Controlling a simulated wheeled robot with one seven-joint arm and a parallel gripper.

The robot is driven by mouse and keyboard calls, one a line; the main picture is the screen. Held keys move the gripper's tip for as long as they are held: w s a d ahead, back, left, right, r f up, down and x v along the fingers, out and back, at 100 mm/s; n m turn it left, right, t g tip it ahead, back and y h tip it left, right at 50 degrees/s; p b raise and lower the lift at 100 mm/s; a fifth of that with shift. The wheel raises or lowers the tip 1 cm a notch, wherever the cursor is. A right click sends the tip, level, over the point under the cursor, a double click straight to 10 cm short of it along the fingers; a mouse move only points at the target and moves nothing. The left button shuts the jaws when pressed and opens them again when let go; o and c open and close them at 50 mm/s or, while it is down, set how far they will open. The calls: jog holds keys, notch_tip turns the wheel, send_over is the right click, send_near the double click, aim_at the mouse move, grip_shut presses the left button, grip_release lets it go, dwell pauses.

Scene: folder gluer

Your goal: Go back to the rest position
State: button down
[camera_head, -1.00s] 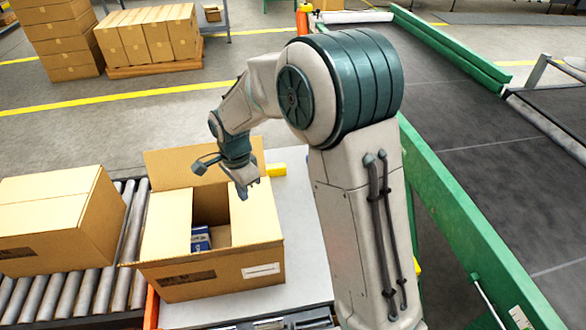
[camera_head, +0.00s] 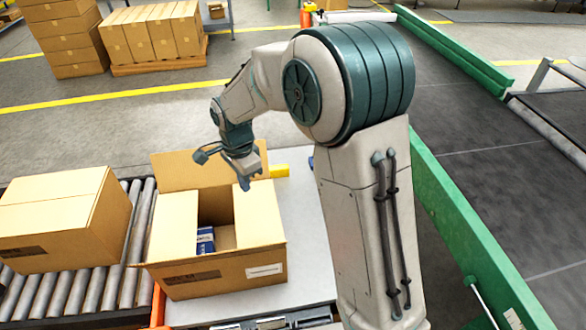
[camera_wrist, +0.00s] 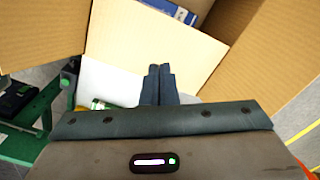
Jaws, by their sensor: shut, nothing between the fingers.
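My gripper (camera_head: 245,182) is above the right rear part of an open cardboard box (camera_head: 222,276), beside its raised flaps. In the wrist view my gripper (camera_wrist: 158,70) has its two fingers together, with nothing between them. The box also fills the upper part of the wrist view (camera_wrist: 150,38). A blue and white packet (camera_head: 205,240) lies inside the box, and its edge shows in the wrist view (camera_wrist: 172,9). I cannot tell from the wrist view whether the fingers touch the box.
A closed carton (camera_head: 60,215) sits left on the roller conveyor (camera_head: 90,275). The open box stands on a pale table (camera_head: 305,230). A green-railed dark belt (camera_head: 455,120) runs on the right. Stacked cartons (camera_head: 150,35) stand at the back, with open floor before them.

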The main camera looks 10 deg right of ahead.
jog(key=s+d+r+n+t, duration=0.1)
jog(key=s+d+r+n, duration=0.4)
jog(key=s+d, duration=0.3)
jog(key=s+d+r+n+t, duration=0.2)
jog(key=s+d+r+n, duration=0.3)
jog(key=s+d, duration=0.3)
jog(key=s+n, duration=0.1)
jog(key=s, duration=0.3)
jog(key=shift+s+d+n, duration=0.15)
jog(key=shift+n, duration=0.15)
jog(key=shift+r, duration=0.1)
